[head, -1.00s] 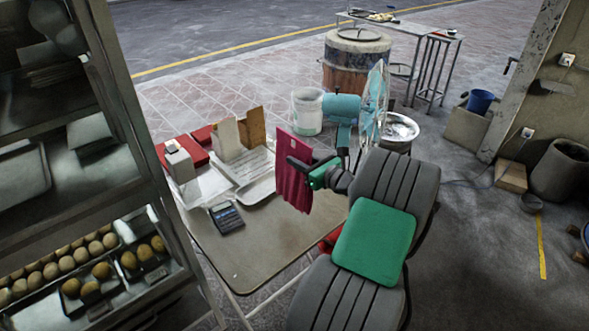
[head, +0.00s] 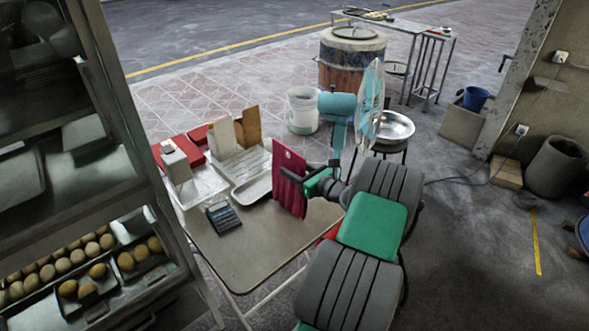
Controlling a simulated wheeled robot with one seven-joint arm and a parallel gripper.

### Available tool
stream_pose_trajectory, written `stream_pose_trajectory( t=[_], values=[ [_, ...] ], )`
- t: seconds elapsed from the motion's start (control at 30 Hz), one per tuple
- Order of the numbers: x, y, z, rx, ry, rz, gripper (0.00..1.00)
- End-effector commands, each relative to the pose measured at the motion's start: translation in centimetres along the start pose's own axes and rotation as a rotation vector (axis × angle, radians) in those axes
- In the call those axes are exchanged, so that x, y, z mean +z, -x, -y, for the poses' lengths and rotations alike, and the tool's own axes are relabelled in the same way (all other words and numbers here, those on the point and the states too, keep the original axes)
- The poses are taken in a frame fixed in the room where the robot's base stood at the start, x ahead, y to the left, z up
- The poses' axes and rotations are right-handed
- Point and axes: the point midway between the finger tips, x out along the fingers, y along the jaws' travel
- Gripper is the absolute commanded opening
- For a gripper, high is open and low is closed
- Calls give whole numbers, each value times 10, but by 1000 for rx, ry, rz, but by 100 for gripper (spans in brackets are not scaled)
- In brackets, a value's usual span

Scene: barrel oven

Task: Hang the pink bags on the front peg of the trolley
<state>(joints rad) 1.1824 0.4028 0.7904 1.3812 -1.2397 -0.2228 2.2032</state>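The pink bags (head: 288,182) hang as a flat, deep-pink bundle with a small hole near the top and a ragged lower edge. My gripper (head: 303,178) is shut on their right side and holds them upright in front of the folding table's far right part. The fingertips are partly hidden by the bags and the gripper body. I cannot make out the trolley or its front peg for certain in the head view.
The folding table (head: 255,258) bears metal trays (head: 252,188), a calculator (head: 223,217) and red boxes (head: 172,152). A glass-fronted food cabinet (head: 165,225) stands at left.

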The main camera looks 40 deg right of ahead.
Motion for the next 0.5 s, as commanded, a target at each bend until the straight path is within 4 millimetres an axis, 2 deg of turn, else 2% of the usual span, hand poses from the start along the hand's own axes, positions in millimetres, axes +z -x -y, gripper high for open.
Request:
stream_pose_trajectory(
  t=[0.3, 0.37, 0.5],
  values=[
    [5, 1, 0, 0, 1, 1, 50],
    [2, 8, 1, -2, 0, -1, 50],
    [2, 38, 2, -6, -1, 0, 50]
  ],
)
